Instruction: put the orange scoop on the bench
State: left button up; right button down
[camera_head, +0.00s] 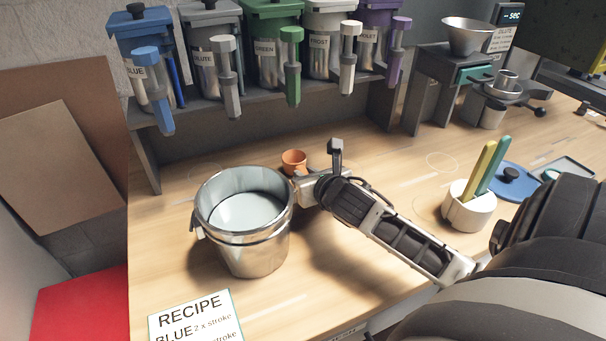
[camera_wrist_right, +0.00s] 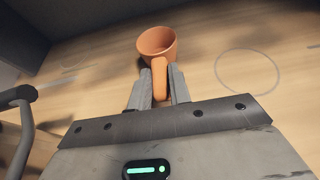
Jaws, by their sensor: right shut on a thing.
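The orange scoop (camera_head: 293,160) shows in the head view behind the metal pot, at the tip of my right arm. It also shows in the right wrist view (camera_wrist_right: 156,44), with its open cup up and its handle pointing towards me. My right gripper (camera_wrist_right: 160,82) is shut on the scoop's handle, one finger on each side. The scoop is over the wooden bench (camera_head: 400,150); I cannot tell whether its base touches the wood. My left gripper is not in view.
A metal pot (camera_head: 262,254) with pale contents stands left of my right gripper. A shelf of coloured dispensers (camera_head: 290,88) runs behind. A white holder (camera_head: 468,210) with sticks and a blue lid (camera_head: 516,181) are on the right. Bare bench lies between.

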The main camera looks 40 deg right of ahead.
jog(key=shift+f, duration=0.15)
jog(key=c, duration=1.7)
grip_release()
jog(key=shift+f, duration=0.1)
jog(key=o, duration=0.4)
jog(key=shift+r, duration=0.25)
jog(key=v, duration=1.2)
jog(key=shift+s+f, duration=0.1)
